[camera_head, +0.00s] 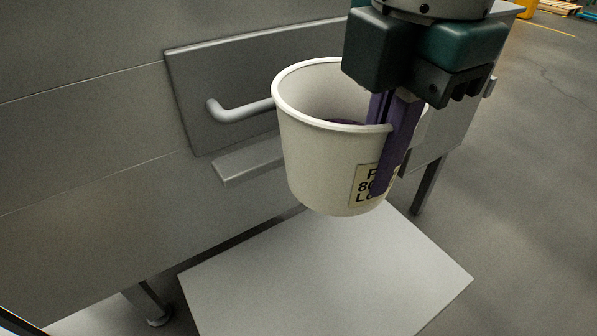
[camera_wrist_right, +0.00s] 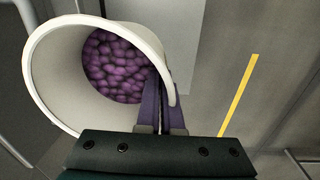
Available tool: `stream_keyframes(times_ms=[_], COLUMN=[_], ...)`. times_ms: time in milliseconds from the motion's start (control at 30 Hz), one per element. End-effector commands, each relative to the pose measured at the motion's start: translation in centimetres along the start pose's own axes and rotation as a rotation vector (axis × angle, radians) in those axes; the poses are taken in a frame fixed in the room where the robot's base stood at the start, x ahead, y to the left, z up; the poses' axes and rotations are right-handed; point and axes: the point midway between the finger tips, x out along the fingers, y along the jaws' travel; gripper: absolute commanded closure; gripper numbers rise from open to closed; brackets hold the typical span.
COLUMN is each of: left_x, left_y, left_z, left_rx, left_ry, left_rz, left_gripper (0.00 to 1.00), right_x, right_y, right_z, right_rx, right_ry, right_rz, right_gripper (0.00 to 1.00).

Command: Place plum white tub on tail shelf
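The plum white tub (camera_head: 325,165) is a white bucket with a partly covered label on its front. In the right wrist view the tub (camera_wrist_right: 55,75) holds many purple plum-like candies (camera_wrist_right: 115,65). My right gripper (camera_head: 392,150) is shut on the tub's near right rim, with one purple finger outside the wall and the other inside. The tub hangs nearly upright above a flat pale grey shelf (camera_head: 330,280), seemingly apart from it. The shelf also shows in part in the right wrist view (camera_wrist_right: 182,50). My left gripper is not in view.
A grey machine wall (camera_head: 80,130) stands behind and to the left. Its panel carries a bent grey handle (camera_head: 238,110) and a ledge (camera_head: 245,163) close to the tub's left side. Machine legs (camera_head: 428,185) stand beside the shelf. Open floor (camera_head: 530,200) lies to the right.

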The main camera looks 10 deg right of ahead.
Motion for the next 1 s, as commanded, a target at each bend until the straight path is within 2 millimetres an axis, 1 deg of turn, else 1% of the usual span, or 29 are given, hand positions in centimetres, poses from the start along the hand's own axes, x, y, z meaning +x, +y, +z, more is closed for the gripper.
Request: stream_keyframes(times_ms=[33, 167, 233, 500, 600, 700, 900, 967, 1000], left_x=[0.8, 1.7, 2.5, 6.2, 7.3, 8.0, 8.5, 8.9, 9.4], left_y=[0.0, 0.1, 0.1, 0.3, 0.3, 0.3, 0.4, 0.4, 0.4], left_z=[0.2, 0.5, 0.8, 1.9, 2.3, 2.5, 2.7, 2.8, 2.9], left_rx=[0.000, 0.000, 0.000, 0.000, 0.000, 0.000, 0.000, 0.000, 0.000], left_ry=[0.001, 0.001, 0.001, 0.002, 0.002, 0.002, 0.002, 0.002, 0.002], left_rz=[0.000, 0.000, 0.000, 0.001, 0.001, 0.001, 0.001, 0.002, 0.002], left_gripper=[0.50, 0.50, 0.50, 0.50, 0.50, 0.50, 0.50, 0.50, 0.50], right_x=[1.0, 2.7, 4.3, 12.4, 14.8, 16.2, 17.5, 18.3, 19.0], right_y=[0.0, -0.2, -0.3, -0.9, -1.0, -1.1, -1.2, -1.3, -1.3], right_z=[-0.1, -0.2, -0.2, -0.1, -0.1, -0.1, -0.1, -0.1, -0.1], right_rx=[-0.022, -0.053, -0.055, -0.053, -0.053, -0.053, -0.053, -0.054, -0.054], right_ry=[0.002, 0.003, 0.003, 0.002, 0.001, 0.002, 0.001, 0.001, 0.001], right_rz=[0.004, 0.003, 0.003, 0.001, 0.003, 0.003, 0.005, 0.004, 0.004], right_gripper=[1.00, 1.00, 1.00, 1.00, 1.00, 1.00, 1.00, 1.00, 1.00])
